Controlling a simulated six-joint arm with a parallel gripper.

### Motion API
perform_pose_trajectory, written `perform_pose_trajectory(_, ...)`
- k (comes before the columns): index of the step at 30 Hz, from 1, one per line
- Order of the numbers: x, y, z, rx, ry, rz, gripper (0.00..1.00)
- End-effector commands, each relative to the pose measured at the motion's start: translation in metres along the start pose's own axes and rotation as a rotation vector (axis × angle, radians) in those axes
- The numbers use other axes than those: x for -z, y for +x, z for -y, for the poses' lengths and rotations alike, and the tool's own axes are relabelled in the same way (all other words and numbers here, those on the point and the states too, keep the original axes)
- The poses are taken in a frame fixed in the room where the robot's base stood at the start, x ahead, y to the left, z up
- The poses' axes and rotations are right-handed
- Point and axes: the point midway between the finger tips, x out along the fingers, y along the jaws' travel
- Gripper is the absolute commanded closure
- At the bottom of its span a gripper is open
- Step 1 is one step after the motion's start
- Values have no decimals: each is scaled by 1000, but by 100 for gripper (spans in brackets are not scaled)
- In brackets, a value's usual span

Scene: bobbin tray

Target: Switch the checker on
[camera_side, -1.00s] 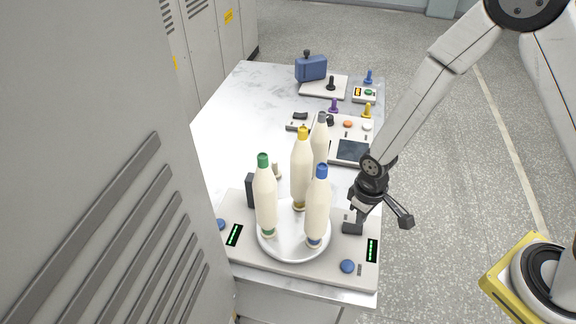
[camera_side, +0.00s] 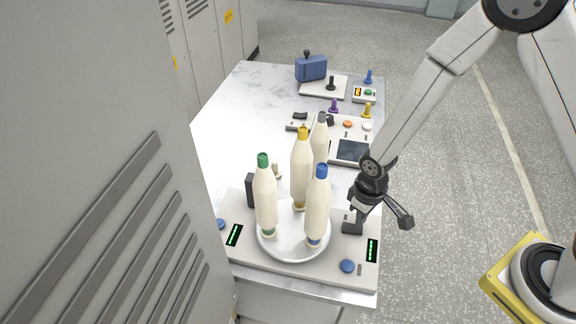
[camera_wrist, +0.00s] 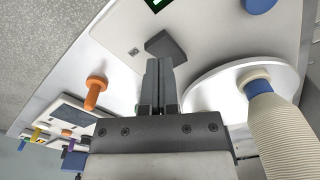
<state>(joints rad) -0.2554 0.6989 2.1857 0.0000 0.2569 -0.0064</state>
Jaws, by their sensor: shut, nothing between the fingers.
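My gripper (camera_side: 356,212) is shut and empty, low over the right end of a pale panel unit (camera_side: 232,207). In the wrist view my fingertips (camera_wrist: 160,65) meet or nearly meet a dark grey block (camera_wrist: 166,44) on the panel; contact is unclear. The block also shows in the side view (camera_side: 352,228). The panel has lit green displays (camera_side: 372,250) and blue buttons (camera_side: 347,266). No part is labelled as the checker, so I cannot tell which one it is. A black rocker switch (camera_side: 300,115) stands on a small plate farther back.
A white round tray (camera_side: 295,253) on the panel holds several cream bobbins with coloured tips (camera_side: 265,200), close left of my gripper. Behind are a unit with a dark screen (camera_side: 352,150), coloured knobs and a blue box (camera_side: 311,68). The table's left middle is clear.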

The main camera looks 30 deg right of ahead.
Motion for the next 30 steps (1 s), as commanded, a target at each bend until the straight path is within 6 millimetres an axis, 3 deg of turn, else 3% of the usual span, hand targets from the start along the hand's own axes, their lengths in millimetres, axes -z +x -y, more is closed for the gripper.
perform_pose_trajectory(30,0,11,0,0,0,0,100)
